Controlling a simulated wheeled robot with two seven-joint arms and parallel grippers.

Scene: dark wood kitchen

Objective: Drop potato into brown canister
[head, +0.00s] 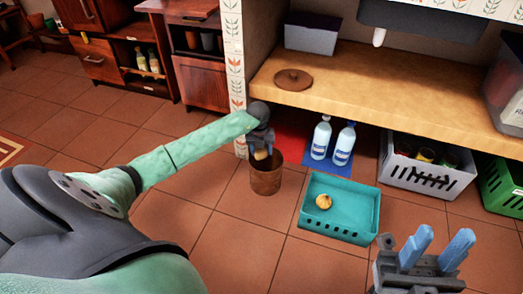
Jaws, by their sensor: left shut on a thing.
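My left gripper (262,145) is shut on a small tan potato (261,154), which shows just below the fingers. The gripper and potato are over the mouth of the brown canister (265,180), which stands upright and open on the tiled floor. Whether the potato is above or just inside the rim I cannot tell. My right gripper (438,252) is open and empty at the lower right, well away from the canister.
A teal basket (340,222) with a round yellowish item (323,201) stands right of the canister. Two bottles (332,142) stand on a blue mat behind. A wooden counter (380,95) bearing a brown round lid (293,79) overhangs grey (420,178) and green crates (503,190).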

